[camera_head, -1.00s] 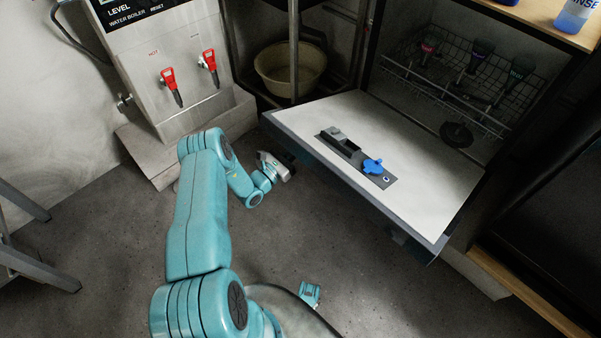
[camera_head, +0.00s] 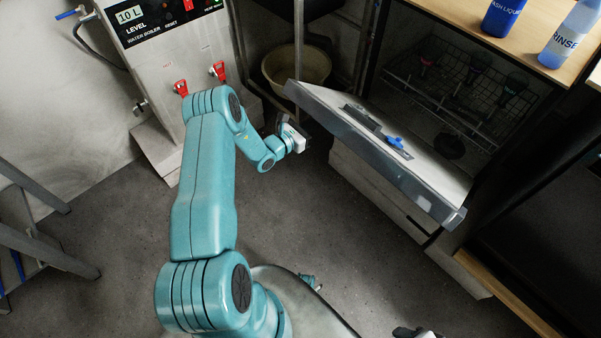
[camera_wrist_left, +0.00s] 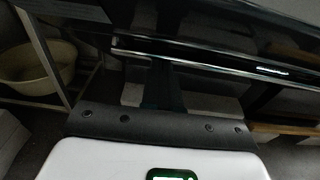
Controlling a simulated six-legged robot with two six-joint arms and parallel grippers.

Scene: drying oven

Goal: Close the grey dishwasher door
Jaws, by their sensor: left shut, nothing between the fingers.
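The grey dishwasher door (camera_head: 385,158) is hinged at the dishwasher's lower front and tilted partway up, with its outer edge raised. Its pale inner face still shows, with a dark dispenser strip and a blue cap (camera_head: 395,142). My left gripper (camera_head: 306,130) is shut and empty, just left of and below the door's raised outer edge. In the left wrist view the dark fingers (camera_wrist_left: 166,88) point under the door's dark outer side (camera_wrist_left: 215,35). Contact cannot be told. A dark and white part at the bottom edge looks like my right gripper (camera_head: 415,332), mostly cut off.
The rack (camera_head: 465,95) inside the dishwasher holds several dark items. Two bottles stand on the wooden top: wash liquid (camera_head: 503,17) and rinse (camera_head: 570,38). A water boiler (camera_head: 165,55) stands left, with a beige tub (camera_head: 297,68) behind. The floor in front is clear.

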